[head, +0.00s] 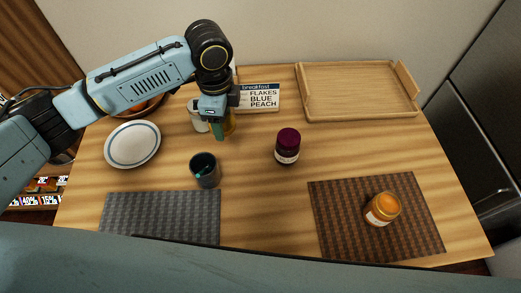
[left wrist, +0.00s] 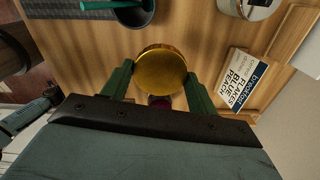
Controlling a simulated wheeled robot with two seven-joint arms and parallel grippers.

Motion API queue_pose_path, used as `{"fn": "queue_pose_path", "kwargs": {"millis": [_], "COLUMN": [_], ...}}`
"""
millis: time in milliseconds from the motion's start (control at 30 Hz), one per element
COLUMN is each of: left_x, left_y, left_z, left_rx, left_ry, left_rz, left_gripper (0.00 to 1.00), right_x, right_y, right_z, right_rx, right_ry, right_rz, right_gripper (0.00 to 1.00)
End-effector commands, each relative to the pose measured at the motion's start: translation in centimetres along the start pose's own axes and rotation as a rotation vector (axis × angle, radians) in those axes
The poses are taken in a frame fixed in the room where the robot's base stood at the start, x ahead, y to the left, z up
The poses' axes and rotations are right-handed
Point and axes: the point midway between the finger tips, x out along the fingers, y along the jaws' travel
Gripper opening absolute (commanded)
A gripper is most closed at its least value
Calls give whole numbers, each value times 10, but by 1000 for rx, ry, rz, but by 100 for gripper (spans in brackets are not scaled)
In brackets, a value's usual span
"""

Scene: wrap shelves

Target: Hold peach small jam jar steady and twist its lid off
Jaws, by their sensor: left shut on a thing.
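The peach small jam jar (head: 380,211) stands on the brown woven mat at the right, with a pale label and an orange round top. I cannot tell for sure whether that top is a lid or the open jam. My left gripper (head: 220,127) is well to the left of it, over the back left of the table. In the left wrist view its green fingers (left wrist: 160,82) are shut on a round gold lid (left wrist: 160,68). Whether anything is under this lid is hidden. My right gripper is not in view.
A dark red jar (head: 288,147) stands mid-table. A dark cup (head: 205,172), a plate (head: 132,145) and a grey mat (head: 160,213) are at the left. A breakfast sign (head: 262,98) and a wooden tray (head: 357,91) are at the back. The table between red jar and brown mat is clear.

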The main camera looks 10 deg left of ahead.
Motion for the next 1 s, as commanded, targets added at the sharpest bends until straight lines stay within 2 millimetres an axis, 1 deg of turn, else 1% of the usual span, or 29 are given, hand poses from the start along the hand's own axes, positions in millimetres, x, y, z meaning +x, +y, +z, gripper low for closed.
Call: {"fn": "queue_pose_path", "kwargs": {"millis": [33, 200, 300, 400, 567, 700, 800, 1000], "left_x": [16, 48, 60, 69, 81, 108, 125, 140], "left_y": [1, 3, 3, 4, 5, 6, 5, 5], "left_z": [-7, -21, -28, -32, -35, -35, -35, -35], "left_rx": [108, 456, 613, 722, 801, 808, 807, 807], "left_ry": [1, 0, -2, -3, -4, -5, -4, -4], "left_rz": [3, 4, 4, 5, 6, 8, 6, 4], "left_gripper": [32, 32, 32, 32, 32, 32, 32, 32], "right_x": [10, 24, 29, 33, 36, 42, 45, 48], "right_y": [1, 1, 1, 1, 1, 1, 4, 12], "right_z": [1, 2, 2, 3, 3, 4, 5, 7], "right_rx": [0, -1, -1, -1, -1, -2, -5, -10], "right_ry": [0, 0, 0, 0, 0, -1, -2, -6], "right_rz": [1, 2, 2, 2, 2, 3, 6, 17], "right_gripper": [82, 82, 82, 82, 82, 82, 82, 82]}}
